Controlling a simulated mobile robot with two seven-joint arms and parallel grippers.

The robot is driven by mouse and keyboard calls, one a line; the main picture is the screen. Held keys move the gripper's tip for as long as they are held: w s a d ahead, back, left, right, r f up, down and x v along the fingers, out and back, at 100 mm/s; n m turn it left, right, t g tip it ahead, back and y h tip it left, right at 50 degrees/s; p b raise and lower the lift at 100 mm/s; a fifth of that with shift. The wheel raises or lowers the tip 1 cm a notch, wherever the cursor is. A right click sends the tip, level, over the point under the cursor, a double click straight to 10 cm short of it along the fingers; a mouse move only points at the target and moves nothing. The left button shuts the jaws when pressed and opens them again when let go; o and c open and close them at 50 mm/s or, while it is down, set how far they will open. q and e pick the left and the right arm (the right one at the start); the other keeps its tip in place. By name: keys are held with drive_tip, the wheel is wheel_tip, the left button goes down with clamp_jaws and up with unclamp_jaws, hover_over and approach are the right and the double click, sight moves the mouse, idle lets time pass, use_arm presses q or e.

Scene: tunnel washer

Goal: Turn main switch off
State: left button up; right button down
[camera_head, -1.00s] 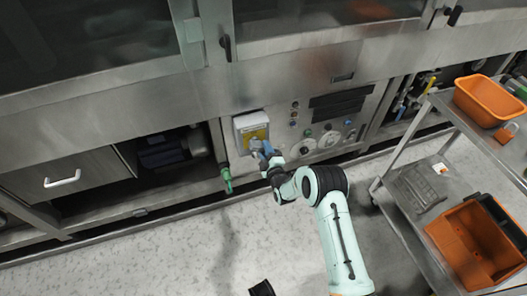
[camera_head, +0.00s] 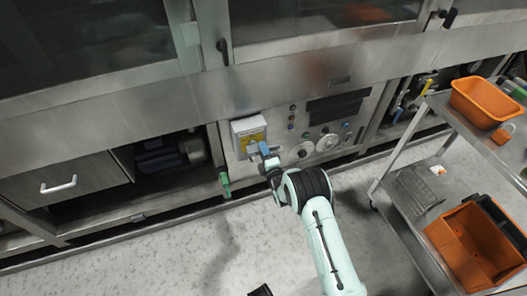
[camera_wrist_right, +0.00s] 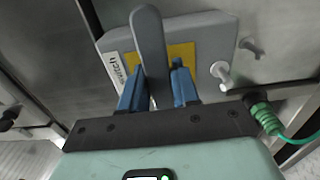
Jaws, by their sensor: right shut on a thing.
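The main switch is a pale grey box (camera_head: 246,125) with a yellow plate, low on the machine's front panel. In the right wrist view the box (camera_wrist_right: 215,35) carries a label reading "switch", a yellow plate (camera_wrist_right: 182,54) and a long grey handle (camera_wrist_right: 148,40). My right gripper (camera_wrist_right: 158,75) has its blue fingers on either side of the handle, shut on it. In the head view my right gripper (camera_head: 260,149) is at the lower part of the box and hides some of it.
A trolley with orange bins (camera_head: 485,103) stands at the right. The floor in front is mostly clear.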

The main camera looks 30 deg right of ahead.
drive_tip(key=shift+d, duration=0.15)
drive_tip(key=c, duration=0.9)
unclamp_jaws()
use_arm(q)
drive_tip(key=s+d+r+g+p, duration=0.1)
drive_tip(key=s+d+r+p, duration=0.1)
drive_tip(key=s+r+p, duration=0.1)
drive_tip(key=shift+s+d+h, duration=0.2)
drive_tip(key=shift+s+h, duration=0.2)
drive_tip(key=shift+s, duration=0.4)
use_arm(e)
drive_tip(key=v, duration=1.3)
drive_tip(key=shift+s, duration=0.3)
